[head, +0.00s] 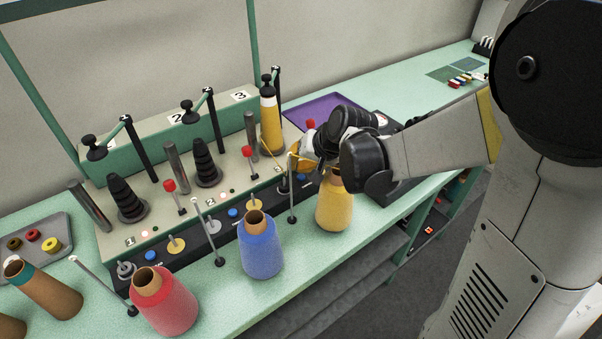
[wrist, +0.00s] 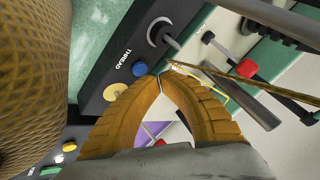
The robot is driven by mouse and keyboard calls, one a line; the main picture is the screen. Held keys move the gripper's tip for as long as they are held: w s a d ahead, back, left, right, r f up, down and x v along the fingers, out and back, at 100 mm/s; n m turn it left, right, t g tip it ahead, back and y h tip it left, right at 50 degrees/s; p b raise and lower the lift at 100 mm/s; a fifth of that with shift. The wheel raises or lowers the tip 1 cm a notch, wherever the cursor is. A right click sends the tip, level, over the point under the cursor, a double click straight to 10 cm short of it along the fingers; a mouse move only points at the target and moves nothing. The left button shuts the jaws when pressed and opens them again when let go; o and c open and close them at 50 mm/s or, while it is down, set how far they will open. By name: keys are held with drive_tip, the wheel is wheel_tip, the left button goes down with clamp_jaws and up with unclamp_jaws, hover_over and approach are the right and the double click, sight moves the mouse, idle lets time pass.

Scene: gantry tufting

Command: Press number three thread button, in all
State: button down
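The number three station carries the label 3 (head: 241,96) at the back right of the bench machine. In the wrist view a blue button (wrist: 139,69) sits on the dark front strip beside the word THREAD. My gripper (wrist: 160,82) has its two orange fingers brought together at the tips, with nothing seen between them. The tips appear just beside the blue button; contact cannot be told. Other blue buttons (head: 233,212) show at stations two and one (head: 151,255).
A yellow thread cone (head: 334,208) stands close below my gripper and fills the wrist view's left side (wrist: 32,80). Blue (head: 260,245) and red (head: 165,300) cones stand farther left. Thin metal posts (head: 292,200) rise along the front. A yellow thread (wrist: 215,75) crosses near the fingertips.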

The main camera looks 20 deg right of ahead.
sight(298, 174)
drive_tip(key=shift+r, duration=0.1)
wheel_tip(298, 174, up, 5)
drive_tip(key=p, duration=0.4)
idle(1.0)
